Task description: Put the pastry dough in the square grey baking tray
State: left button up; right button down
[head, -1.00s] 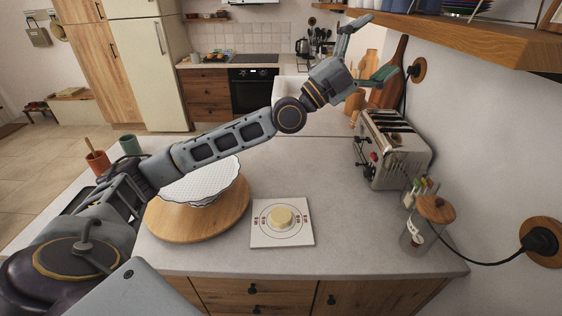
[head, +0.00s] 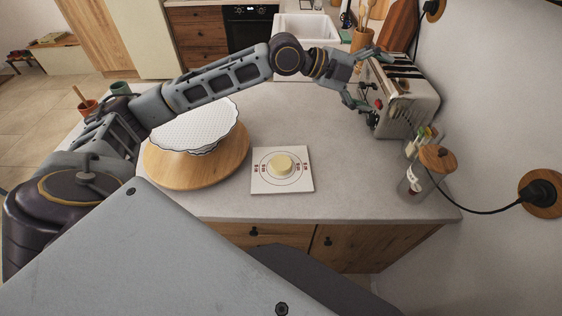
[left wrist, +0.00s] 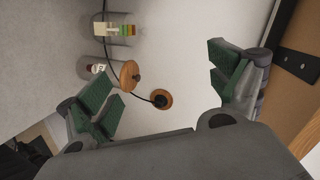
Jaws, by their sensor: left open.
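The pastry dough (head: 282,165) is a small pale yellow round piece. It lies on a white square mat (head: 262,182) with red marks, on the counter. I see no square grey baking tray in these views. My left gripper (head: 372,80) is open and empty, reaching across the counter in front of the toaster, well behind and right of the dough. In the left wrist view its green-padded fingers (left wrist: 163,88) are spread wide with nothing between them; the wall lies beyond. My right gripper is not in view.
A white fluted dish (head: 195,130) stands on a round wooden board (head: 225,165) left of the mat. A toaster (head: 408,100), a lidded glass jar (head: 415,180) and a wall socket (head: 540,193) are at right. The counter between mat and toaster is clear.

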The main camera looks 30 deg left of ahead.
pick_arm(q)
jog(key=s+a+f+n+g+y, duration=0.1)
jog(key=s+a+f+g+y, duration=0.15)
jog(key=f, duration=0.45)
jog(key=n+g+y, duration=0.6)
jog(key=y, duration=0.3)
send_over(283, 163)
notch_tip(283, 163, down, 8)
jog(key=shift+w+f, duration=0.1)
jog(key=shift+f, duration=0.1)
jog(key=shift+f, duration=4.2)
jog(key=shift+s+f, duration=0.2)
jog(key=shift+f, duration=2.4)
